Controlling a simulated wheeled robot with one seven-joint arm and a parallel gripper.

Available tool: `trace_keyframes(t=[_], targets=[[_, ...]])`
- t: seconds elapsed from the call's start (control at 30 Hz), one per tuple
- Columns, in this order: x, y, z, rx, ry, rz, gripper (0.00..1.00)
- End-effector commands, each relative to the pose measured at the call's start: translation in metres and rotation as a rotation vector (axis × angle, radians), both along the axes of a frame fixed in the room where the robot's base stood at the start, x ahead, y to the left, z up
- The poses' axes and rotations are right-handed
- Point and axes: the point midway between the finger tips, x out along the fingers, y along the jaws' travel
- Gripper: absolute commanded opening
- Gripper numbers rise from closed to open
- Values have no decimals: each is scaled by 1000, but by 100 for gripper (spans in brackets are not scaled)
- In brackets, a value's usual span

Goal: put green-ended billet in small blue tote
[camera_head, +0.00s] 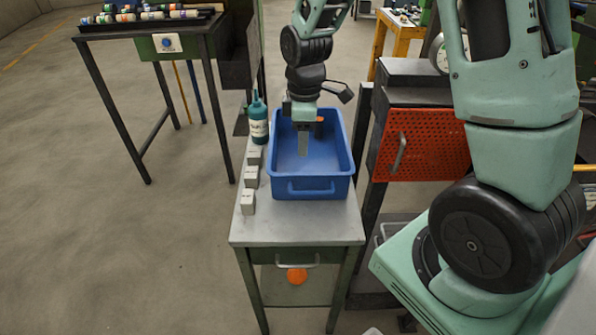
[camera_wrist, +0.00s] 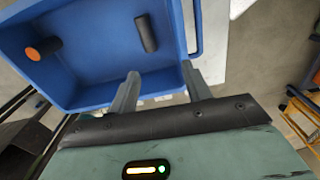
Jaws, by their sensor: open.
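The blue tote (camera_head: 312,186) stands on a small grey table, and it fills the upper left of the wrist view (camera_wrist: 95,92). My gripper (camera_head: 302,148) points down into the tote's opening. In the wrist view its two fingers (camera_wrist: 160,72) are spread with nothing between them. Inside the tote lie an orange-ended billet (camera_wrist: 44,50) and a dark cylinder (camera_wrist: 146,34) whose end colour I cannot see. They lie apart from each other and from the fingers. I cannot make out for certain which billet is green-ended.
A teal bottle (camera_head: 258,122) and several small white blocks (camera_head: 249,178) stand left of the tote. Several colour-ended billets (camera_head: 150,14) lie on a dark rack at the upper left. A red perforated cabinet (camera_head: 424,142) is close on the right. The table front (camera_head: 295,230) is clear.

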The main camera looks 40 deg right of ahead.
Motion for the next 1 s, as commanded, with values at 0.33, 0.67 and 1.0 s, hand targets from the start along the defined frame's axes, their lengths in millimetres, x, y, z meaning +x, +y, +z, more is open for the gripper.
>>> trace_keyframes(t=[0.33,0.67,1.0], targets=[[-157,183,71,58,13,-180,48],[-226,200,79,35,13,-279,48],[-225,200,79,35,13,-279,48]])
